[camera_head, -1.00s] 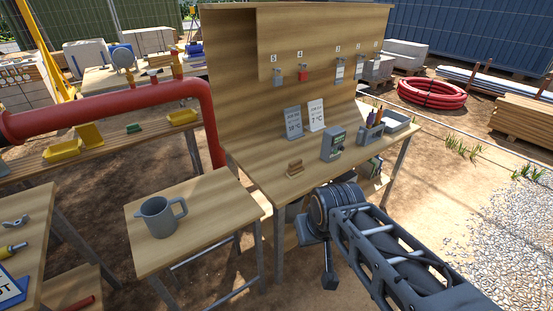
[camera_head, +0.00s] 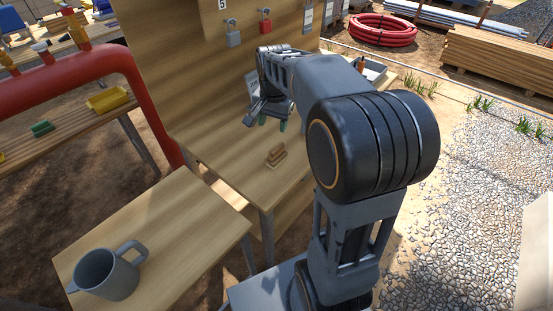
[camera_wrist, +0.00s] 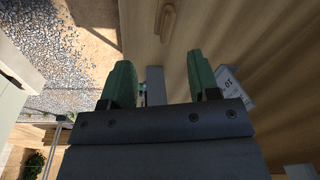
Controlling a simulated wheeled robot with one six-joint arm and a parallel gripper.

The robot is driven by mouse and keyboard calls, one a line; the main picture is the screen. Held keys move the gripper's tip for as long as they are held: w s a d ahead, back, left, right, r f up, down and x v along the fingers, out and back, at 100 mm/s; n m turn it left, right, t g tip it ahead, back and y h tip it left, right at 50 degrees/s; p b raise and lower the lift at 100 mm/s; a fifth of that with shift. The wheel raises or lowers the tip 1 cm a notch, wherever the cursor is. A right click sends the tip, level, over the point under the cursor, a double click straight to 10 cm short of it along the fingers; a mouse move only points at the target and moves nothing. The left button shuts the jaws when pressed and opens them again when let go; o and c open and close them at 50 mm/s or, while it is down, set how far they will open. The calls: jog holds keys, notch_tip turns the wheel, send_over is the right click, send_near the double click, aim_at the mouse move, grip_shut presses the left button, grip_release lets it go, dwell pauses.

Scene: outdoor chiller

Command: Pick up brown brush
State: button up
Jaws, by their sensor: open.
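The brown brush (camera_head: 276,156) lies on the wooden bench top (camera_head: 228,172), near its front left corner. It also shows in the wrist view (camera_wrist: 167,20), at the top centre, beyond my fingertips. My gripper (camera_head: 272,122) is above the bench, behind the brush in the head view and apart from it. In the wrist view its two green fingers (camera_wrist: 160,80) stand wide apart with nothing held between them. My arm hides much of the bench's right side.
A grey jug (camera_head: 106,276) stands on the small table at lower left. Padlocks, one red (camera_head: 265,22), hang on the back board. A white card (camera_wrist: 238,86) stands close to my right finger in the wrist view. The bench around the brush is clear.

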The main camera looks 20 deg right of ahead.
jog(key=w+d+f+m+g+b, duration=0.1)
jog(key=w+d+f+m, duration=0.3)
jog(key=w+f, duration=0.15)
send_over(276, 146)
jog(key=f, duration=0.6)
jog(key=shift+s+d, duration=0.15)
jog(key=shift+s, duration=0.15)
jog(key=shift+w+a+f, duration=0.1)
jog(key=shift+f, duration=1.6)
jog(key=shift+w+a+f, duration=0.1)
jog(key=shift+f, duration=1.6)
grip_shut()
